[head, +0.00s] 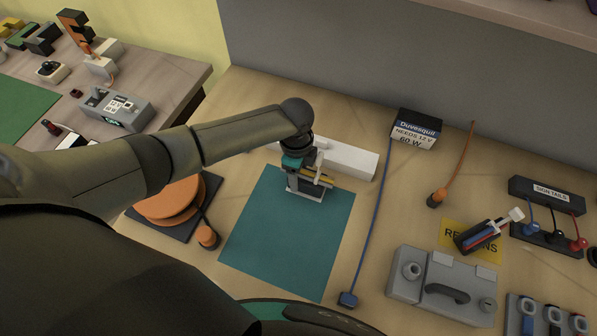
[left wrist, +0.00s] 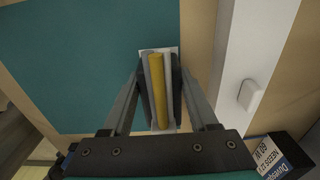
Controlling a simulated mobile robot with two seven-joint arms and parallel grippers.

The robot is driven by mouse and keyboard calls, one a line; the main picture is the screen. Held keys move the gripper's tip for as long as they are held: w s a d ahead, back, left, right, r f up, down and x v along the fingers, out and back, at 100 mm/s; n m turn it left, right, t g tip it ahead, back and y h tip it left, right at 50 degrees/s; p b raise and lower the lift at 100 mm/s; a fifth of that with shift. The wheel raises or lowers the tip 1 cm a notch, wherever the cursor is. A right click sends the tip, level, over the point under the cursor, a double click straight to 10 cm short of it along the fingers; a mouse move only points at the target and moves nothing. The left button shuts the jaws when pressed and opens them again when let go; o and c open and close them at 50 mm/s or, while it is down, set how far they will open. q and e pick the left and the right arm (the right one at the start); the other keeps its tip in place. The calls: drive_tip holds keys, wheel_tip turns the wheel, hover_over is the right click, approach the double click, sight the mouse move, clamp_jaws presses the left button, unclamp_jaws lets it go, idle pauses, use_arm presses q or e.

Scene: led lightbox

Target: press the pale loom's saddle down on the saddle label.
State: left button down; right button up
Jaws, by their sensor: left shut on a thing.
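My left gripper (head: 306,184) is low over the teal mat (head: 288,235), near its upper right edge. In the left wrist view, the left gripper (left wrist: 160,92) is shut on a long yellow piece (left wrist: 158,92), with pale grey sides beside it. The yellow piece also shows by the fingers in the head view (head: 320,181); I cannot tell for sure that it is the pale loom's saddle. A white label (left wrist: 172,50) lies on the mat under the fingers, mostly hidden. Whether the piece touches the label is unclear. My right gripper is out of view.
A white bar (head: 350,160) lies just beyond the mat. A Duvesquil box (head: 416,129), a blue cable (head: 372,215) and a grey case (head: 440,290) are to the right. An orange spool (head: 168,203) stands left of the mat. The mat's lower part is clear.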

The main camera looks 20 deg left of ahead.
use_arm(q)
drive_tip(key=shift+f, duration=0.45)
drive_tip(key=shift+c, duration=0.4)
unclamp_jaws()
drive_tip(key=shift+r, duration=0.1)
wheel_tip(320, 180, up, 6)
drive_tip(key=p, duration=0.5)
drive_tip(key=shift+a, duration=0.1)
drive_tip(key=shift+r, duration=0.9)
